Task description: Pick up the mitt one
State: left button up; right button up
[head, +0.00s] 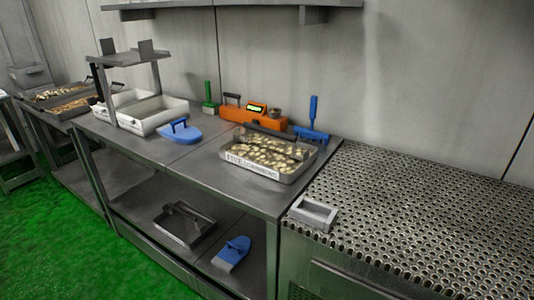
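I cannot tell for sure which thing is the mitt. A flat blue piece with a rounded end and a dark handle (184,134) lies on the steel table, right of the white bins. A similar blue piece with a pale front edge (236,248) lies on the lower shelf under the table. Another blue tool with an upright handle (312,134) stands at the table's back right. Neither of my grippers is in view.
A metal tray of pale pieces (268,157) labelled FIVE sits on the steel table (208,165). An orange device with a display (242,114) and a green tool (209,104) stand behind. A perforated surface (420,205) is at right, green floor (60,245) at left.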

aim_at(176, 132)
jog(key=i+j+z, duration=0.15)
jog(key=j, duration=0.3)
jog(key=i+j+z, duration=0.1)
jog(key=i+j, duration=0.15)
jog(key=j, duration=0.25)
jog(key=i+j+z, duration=0.15)
jog(key=j, duration=0.35)
jog(key=i+j+z, duration=0.15)
jog(key=j, duration=0.35)
jog(key=i+j+z, duration=0.1)
jog(key=j, duration=0.4)
jog(key=i+j+z, duration=0.15)
jog(key=j, duration=0.4)
